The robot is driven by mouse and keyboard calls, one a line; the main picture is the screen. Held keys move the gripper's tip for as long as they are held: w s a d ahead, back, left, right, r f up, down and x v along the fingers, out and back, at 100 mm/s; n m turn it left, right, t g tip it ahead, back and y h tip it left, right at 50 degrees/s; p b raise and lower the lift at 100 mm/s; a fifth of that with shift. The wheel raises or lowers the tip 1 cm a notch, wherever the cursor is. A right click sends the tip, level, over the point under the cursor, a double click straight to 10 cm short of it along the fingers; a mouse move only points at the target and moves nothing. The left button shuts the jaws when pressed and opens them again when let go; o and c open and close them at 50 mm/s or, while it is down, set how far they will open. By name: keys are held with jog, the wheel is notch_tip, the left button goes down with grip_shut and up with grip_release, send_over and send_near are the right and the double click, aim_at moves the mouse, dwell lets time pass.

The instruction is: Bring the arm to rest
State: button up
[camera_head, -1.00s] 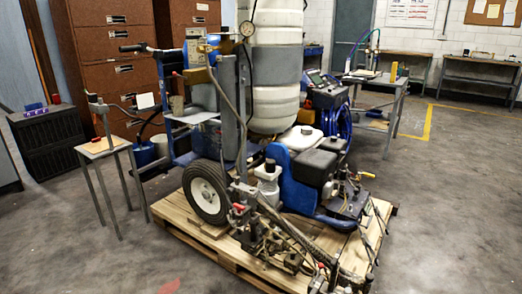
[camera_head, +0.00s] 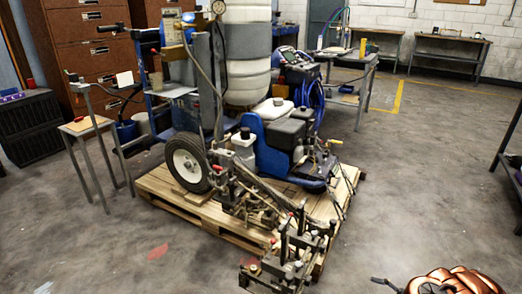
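My gripper and arm do not show in the head camera view. The line striper (camera_head: 283,160), a blue and grey machine with a black-tyred wheel (camera_head: 187,163), stands on a wooden pallet (camera_head: 160,191). A large white ribbed tank (camera_head: 248,60) rises at its back.
A small side table (camera_head: 86,125) stands left of the pallet beside a black crate (camera_head: 32,125). Brown drawer cabinets (camera_head: 95,50) and workbenches (camera_head: 445,50) line the back. A shiny copper-coloured object (camera_head: 452,281) is cut off at the bottom right. Open floor (camera_head: 420,170) lies right of the pallet.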

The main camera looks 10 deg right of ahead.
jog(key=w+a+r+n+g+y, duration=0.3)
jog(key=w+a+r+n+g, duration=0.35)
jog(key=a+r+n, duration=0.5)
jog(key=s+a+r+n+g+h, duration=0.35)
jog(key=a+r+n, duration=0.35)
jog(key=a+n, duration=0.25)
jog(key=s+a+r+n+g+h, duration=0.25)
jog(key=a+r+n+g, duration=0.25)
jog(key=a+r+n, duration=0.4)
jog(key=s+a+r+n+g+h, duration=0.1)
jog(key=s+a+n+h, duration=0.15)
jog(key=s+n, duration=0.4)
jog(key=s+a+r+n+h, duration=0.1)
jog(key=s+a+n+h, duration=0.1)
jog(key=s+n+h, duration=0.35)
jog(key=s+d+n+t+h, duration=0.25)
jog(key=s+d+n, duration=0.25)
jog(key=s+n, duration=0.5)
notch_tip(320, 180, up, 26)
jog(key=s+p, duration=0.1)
jog(key=p, duration=2.3)
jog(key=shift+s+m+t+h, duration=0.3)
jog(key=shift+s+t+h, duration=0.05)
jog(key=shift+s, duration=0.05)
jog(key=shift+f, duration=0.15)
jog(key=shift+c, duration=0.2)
